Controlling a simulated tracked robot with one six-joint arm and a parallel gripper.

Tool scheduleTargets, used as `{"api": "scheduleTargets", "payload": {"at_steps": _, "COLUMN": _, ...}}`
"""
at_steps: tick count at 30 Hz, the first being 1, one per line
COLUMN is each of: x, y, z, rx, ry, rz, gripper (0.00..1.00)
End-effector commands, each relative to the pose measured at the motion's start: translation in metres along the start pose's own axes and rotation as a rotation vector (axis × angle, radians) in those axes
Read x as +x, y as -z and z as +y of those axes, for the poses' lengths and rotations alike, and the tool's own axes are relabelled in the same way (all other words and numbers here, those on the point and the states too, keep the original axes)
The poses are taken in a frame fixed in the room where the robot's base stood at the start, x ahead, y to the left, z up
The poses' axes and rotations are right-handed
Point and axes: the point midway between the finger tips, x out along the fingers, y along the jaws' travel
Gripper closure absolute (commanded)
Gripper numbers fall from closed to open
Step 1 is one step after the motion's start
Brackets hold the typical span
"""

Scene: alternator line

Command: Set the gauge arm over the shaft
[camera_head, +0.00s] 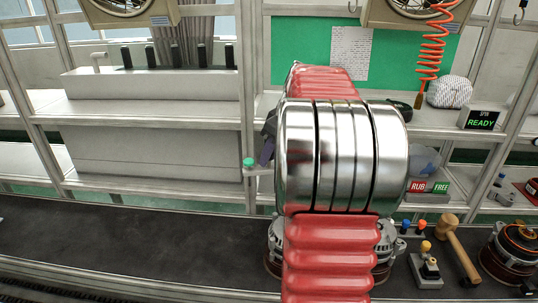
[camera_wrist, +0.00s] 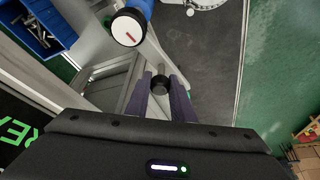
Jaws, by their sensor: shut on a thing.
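In the wrist view my gripper (camera_wrist: 160,88) has its two purple fingers on either side of a small black knob on a thin pale stem (camera_wrist: 160,84), and is shut on it. I cannot tell whether this knob belongs to the gauge arm. In the head view one purple finger of my gripper (camera_head: 266,151) shows left of my arm, beside a green-capped post on a pale bracket (camera_head: 248,163). Alternators (camera_head: 389,250) stand on the dark bench behind my arm. The shaft is not visible; my arm covers that area.
A wooden mallet (camera_head: 459,258), a small block with a yellow knob (camera_head: 426,266) and another alternator (camera_head: 512,252) are at the right. A READY sign (camera_head: 482,118) is on the shelf. The bench's left (camera_head: 110,240) is clear. A blue bin (camera_wrist: 42,28) shows in the wrist view.

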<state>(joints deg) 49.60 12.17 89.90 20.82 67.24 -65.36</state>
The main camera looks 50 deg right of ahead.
Motion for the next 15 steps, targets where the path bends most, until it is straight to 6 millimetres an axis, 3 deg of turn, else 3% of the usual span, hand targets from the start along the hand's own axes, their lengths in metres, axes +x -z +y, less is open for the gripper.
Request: {"api": "scheduleTargets", "payload": {"at_steps": 15, "x": -0.006, "y": -0.015, "z": -0.012, "rx": -0.248, "ry": 0.103, "rz": 0.001, "gripper": 1.0}}
